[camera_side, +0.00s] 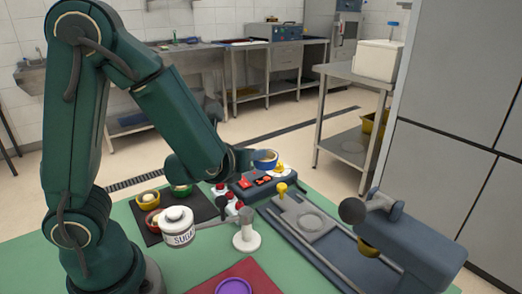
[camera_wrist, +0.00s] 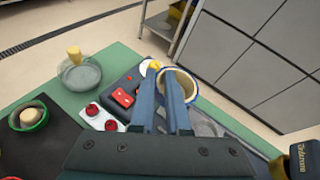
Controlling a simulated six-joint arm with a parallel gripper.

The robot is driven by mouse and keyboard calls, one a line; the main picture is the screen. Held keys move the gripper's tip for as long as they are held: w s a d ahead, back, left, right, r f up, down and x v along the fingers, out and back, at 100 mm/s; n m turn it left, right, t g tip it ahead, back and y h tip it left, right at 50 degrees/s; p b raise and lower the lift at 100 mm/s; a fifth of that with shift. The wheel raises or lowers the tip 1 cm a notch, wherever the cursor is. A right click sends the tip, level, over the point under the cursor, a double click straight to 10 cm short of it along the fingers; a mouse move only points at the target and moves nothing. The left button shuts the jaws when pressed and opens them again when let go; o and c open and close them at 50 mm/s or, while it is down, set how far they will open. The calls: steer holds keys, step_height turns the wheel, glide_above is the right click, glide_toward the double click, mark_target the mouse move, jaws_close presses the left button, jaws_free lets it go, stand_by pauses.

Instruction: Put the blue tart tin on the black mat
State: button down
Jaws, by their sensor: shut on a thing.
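The blue tart tin (camera_side: 265,163) is held up in the air by my gripper (camera_side: 254,156), above the dark scale-like device in the side view. In the wrist view the tin (camera_wrist: 194,88) shows a pale inside and blue rim, partly hidden by the fingers. My gripper (camera_wrist: 178,88) is shut on its rim. The black mat (camera_side: 202,208) lies on the green table, left of and below the tin. It holds a yellow tin (camera_side: 147,201), a green tin (camera_side: 181,191) and a red tin (camera_side: 152,221). Part of the mat (camera_wrist: 60,148) shows at left in the wrist view.
A white sugar jar (camera_side: 179,239) stands at the mat's front edge in the side view. A dark red mat with a purple tin (camera_side: 234,287) lies nearer. A grey-blue machine (camera_side: 410,240) with rails stands right. A glass bowl (camera_wrist: 80,75) is beyond the black mat.

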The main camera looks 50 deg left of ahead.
steer(key=shift+d, duration=0.1)
glide_above(300, 222)
step_height(300, 222, down, 7)
steer(key=shift+w+f, duration=0.1)
steer(key=shift+f, duration=1.8)
steer(key=c, duration=0.9)
jaws_free()
steer(key=shift+f, duration=0.1)
steer(key=v, duration=0.4)
steer(key=o, duration=0.9)
steer(key=shift+s+d, duration=0.15)
steer(key=shift+s, duration=0.35)
